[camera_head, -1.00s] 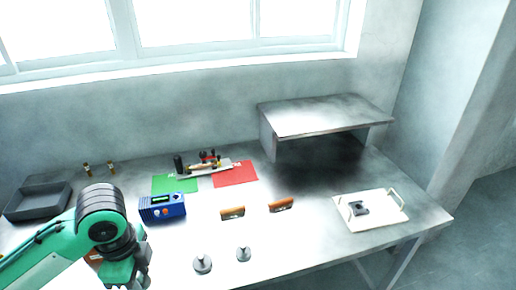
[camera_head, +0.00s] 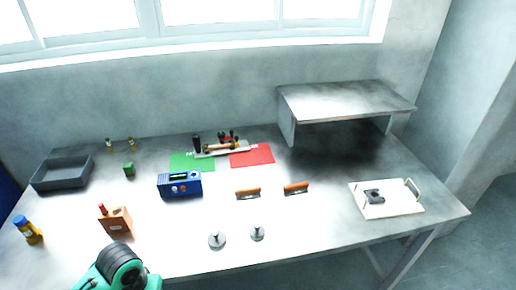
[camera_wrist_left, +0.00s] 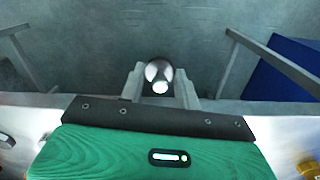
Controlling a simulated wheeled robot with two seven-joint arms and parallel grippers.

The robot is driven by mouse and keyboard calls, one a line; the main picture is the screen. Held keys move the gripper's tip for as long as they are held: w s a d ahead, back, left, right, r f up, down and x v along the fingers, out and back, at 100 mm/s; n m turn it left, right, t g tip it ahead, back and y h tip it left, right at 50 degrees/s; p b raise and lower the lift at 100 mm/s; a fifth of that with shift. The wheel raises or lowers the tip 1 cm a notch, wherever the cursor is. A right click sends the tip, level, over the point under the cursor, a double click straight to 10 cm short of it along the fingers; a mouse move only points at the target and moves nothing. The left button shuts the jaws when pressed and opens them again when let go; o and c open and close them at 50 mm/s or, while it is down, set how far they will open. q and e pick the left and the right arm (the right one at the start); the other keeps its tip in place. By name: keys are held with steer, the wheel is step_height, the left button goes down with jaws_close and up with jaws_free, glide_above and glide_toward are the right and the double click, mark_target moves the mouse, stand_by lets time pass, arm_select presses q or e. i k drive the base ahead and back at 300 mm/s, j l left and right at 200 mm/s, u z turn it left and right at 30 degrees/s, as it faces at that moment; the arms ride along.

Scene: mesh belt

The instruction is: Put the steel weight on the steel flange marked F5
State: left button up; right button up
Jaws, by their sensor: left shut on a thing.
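My left gripper (camera_wrist_left: 160,78) is shut on a shiny round steel piece (camera_wrist_left: 159,74), which looks like the steel weight. In the left wrist view it sits between the two fingers, above the floor beyond the table edge. Two small steel discs with raised middles, likely flanges, stand near the table's front edge in the head view: one on the left (camera_head: 217,240) and one on the right (camera_head: 257,233). I cannot read any F5 mark on them. In the head view only my left arm shows at the bottom; its gripper is out of frame. My right gripper is not in view.
A blue device (camera_head: 180,186), an orange box (camera_head: 115,222) and two wooden-handled tools (camera_head: 248,194) (camera_head: 296,188) stand behind or beside the discs. A white tray (camera_head: 408,207) lies at the right, under no cover. A steel shelf (camera_head: 345,102) stands at the back. The table right of the discs is clear.

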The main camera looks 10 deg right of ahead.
mark_target(375, 195)
steer(key=l, duration=1.1)
steer(key=k+l, duration=0.1)
steer(key=l, duration=1)
steer(key=k+l, duration=0.1)
steer(key=l, duration=0.95)
